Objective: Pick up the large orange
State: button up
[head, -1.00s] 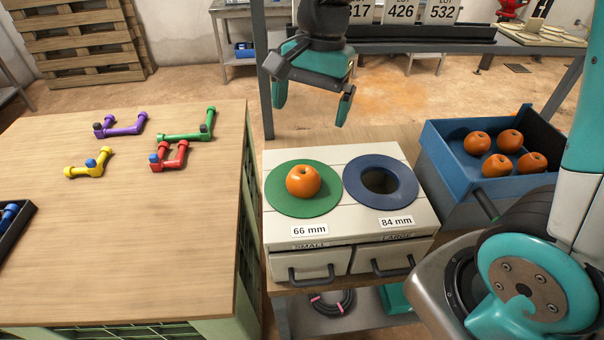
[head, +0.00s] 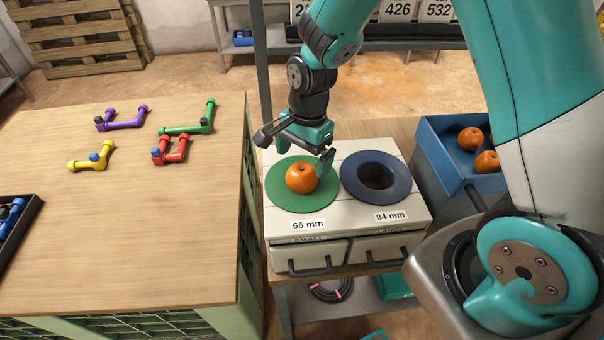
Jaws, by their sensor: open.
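A large orange (head: 301,178) sits on the green ring (head: 279,196) marked 66 mm, on top of the white sizing box (head: 337,224). It covers the ring's hole. My gripper (head: 308,165) is open, pointing down at the orange. One finger shows just right of the orange; the other finger is mostly hidden behind it. I cannot tell whether the fingers touch it.
The blue ring (head: 376,182) marked 84 mm has an empty dark hole. A blue crate (head: 440,165) with oranges (head: 470,139) stands at the right, partly behind my arm. A wooden table (head: 120,230) at the left bears several coloured pipe pieces.

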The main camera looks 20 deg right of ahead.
aim_at(303, 166)
jog(key=shift+s+a+f+p, duration=0.15)
jog(key=shift+f+p, duration=0.35)
jog(key=shift+f, duration=0.7)
jog(key=shift+s+a+f+p, duration=0.1)
jog(key=shift+f+p, duration=0.35)
jog(key=shift+f, duration=0.7)
jog(key=c, duration=0.9)
jog(key=shift+r, duration=0.1)
